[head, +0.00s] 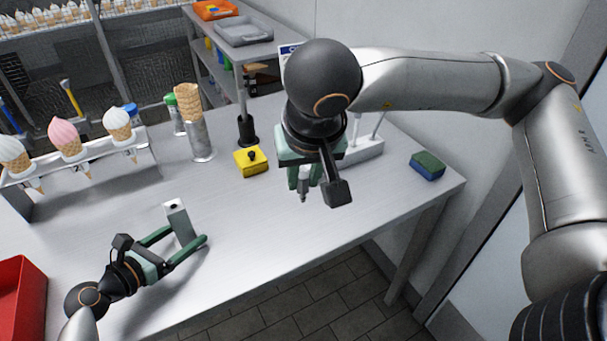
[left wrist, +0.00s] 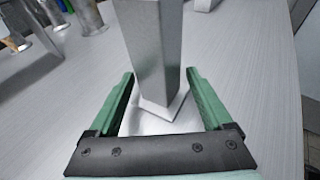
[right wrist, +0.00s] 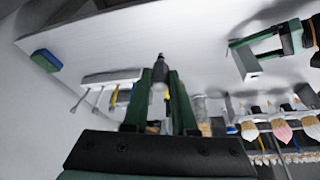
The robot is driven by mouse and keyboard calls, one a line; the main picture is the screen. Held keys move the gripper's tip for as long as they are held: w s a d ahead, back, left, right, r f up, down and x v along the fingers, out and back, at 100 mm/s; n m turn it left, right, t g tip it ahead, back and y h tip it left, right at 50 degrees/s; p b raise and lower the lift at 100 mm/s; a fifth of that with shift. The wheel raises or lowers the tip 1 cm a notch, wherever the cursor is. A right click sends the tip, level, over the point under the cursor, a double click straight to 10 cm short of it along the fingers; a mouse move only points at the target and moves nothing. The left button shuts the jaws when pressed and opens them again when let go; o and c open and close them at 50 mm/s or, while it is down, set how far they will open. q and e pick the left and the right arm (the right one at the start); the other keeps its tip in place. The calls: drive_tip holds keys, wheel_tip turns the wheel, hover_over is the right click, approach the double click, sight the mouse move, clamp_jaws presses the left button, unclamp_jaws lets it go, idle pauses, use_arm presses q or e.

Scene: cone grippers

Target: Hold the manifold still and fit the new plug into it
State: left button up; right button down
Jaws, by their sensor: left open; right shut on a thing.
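The manifold (head: 180,220) is a grey upright block with a small dark hole near its top, standing on the table. My left gripper (head: 188,243) is open with one green finger on each side of the manifold. In the left wrist view the manifold (left wrist: 158,55) rises between the open fingers (left wrist: 160,100), with gaps showing on both sides. My right gripper (head: 303,185) is shut on the plug (head: 303,196), a small grey piece pointing down, held above the table to the right of the manifold. The plug (right wrist: 160,68) also shows between the fingertips in the right wrist view.
A yellow block (head: 251,168) with a dark knob sits behind, between the grippers. A blue-green sponge (head: 427,166) lies at the right edge. An ice-cream cone rack (head: 85,165) stands at left, a red bin (head: 20,300) at front left. The middle front table is clear.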

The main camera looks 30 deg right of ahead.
use_arm(q)
drive_tip(key=m+g, duration=0.1)
drive_tip(key=m+g+h, duration=0.1)
drive_tip(key=g, duration=0.1)
drive_tip(key=shift+w+a+m+h, duration=0.1)
drive_tip(key=shift+w+m+h, duration=0.2)
drive_tip(key=shift+m, duration=0.1)
drive_tip(key=shift+m+g+h, duration=0.4)
drive_tip(key=shift+m+g, duration=1.3)
drive_tip(key=shift+g, duration=0.5)
drive_tip(key=shift+c, duration=0.4)
clamp_jaws()
